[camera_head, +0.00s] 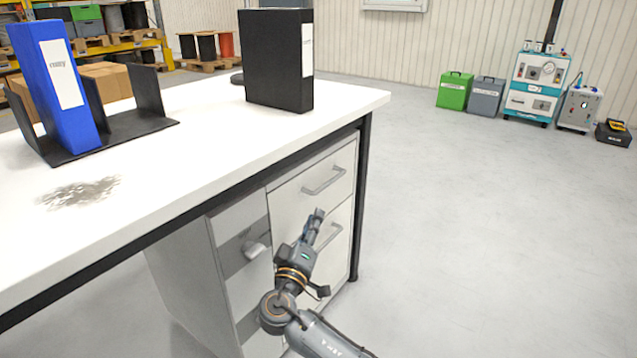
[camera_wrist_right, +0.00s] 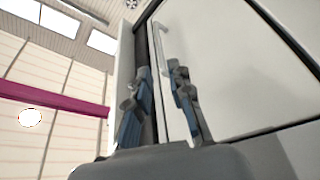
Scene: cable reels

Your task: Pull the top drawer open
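The white drawer cabinet (camera_head: 218,285) stands under the table, and its top drawer (camera_head: 290,203) looks shut. The top drawer's bar handle (camera_head: 324,180) is just above my right gripper (camera_head: 316,218) in the head view. A lower drawer's handle (camera_head: 331,237) is partly behind the gripper. A pale bar handle (camera_wrist_right: 163,48) shows ahead of the fingertips, beside a white front panel (camera_wrist_right: 235,60). Contact is not visible. My left gripper is not in view.
The white tabletop (camera_head: 230,125) overhangs the cabinet, and a black table leg (camera_head: 363,200) stands at its right. A black binder (camera_head: 275,60), a blue binder (camera_head: 55,90) and a black rack (camera_head: 150,122) are on top.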

